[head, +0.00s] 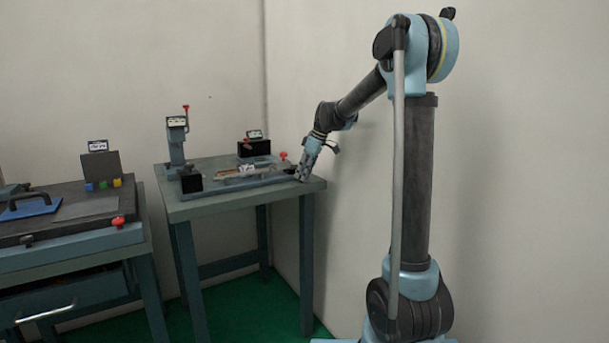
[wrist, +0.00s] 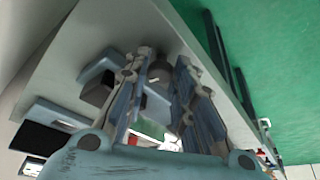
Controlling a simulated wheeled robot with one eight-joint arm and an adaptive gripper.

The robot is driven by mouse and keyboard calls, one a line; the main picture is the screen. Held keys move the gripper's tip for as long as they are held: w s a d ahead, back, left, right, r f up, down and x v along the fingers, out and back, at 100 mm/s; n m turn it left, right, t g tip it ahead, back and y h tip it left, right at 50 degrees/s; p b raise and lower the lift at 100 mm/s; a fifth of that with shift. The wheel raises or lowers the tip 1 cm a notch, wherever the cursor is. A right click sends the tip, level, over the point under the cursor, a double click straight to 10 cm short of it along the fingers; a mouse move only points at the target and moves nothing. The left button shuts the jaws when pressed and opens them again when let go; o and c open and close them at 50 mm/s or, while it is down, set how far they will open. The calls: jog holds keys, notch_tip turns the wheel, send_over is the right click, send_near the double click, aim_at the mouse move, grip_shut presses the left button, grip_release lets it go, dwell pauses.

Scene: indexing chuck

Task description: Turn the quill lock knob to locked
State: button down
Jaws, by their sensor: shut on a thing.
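My gripper (head: 301,176) is at the right end of the long grey fixture (head: 228,186) on the table, low over the tabletop. In the wrist view my gripper (wrist: 160,68) has its two fingers a little apart around a small grey-brown part, the quill lock knob (wrist: 157,74) as far as I can tell. The fingers hide most of it, and its lock position cannot be read. A blue-grey block (wrist: 100,72) with a dark piece stands beside the fingers. A red-tipped handle (head: 283,155) rises just left of my gripper in the head view.
The table (head: 200,213) also bears a grey upright stand (head: 177,147) with a red-topped lever, a black box (head: 253,148) with a label and a black block (head: 191,183). A second bench (head: 75,240) stands at the left. The wall is close behind.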

jog(key=m, duration=0.2)
jog(key=m+t, duration=0.1)
jog(key=m, duration=0.1)
jog(key=shift+a+r+t+h, duration=0.1)
jog(key=shift+t+h, duration=0.2)
jog(key=m+t+h, duration=0.1)
jog(key=m, duration=0.3)
jog(key=shift+a, duration=0.15)
jog(key=m+h, duration=0.1)
jog(key=m, duration=0.1)
jog(key=m+h, duration=0.1)
jog(key=m, duration=0.2)
jog(key=shift+a+t, duration=0.2)
jog(key=shift+t, duration=0.1)
jog(key=c, duration=2.4)
grip_release()
jog(key=shift+m+h, duration=0.7)
jog(key=shift+m, duration=1)
jog(key=shift+s, duration=0.15)
jog(key=shift+a, duration=0.1)
jog(key=c, duration=1.6)
grip_release()
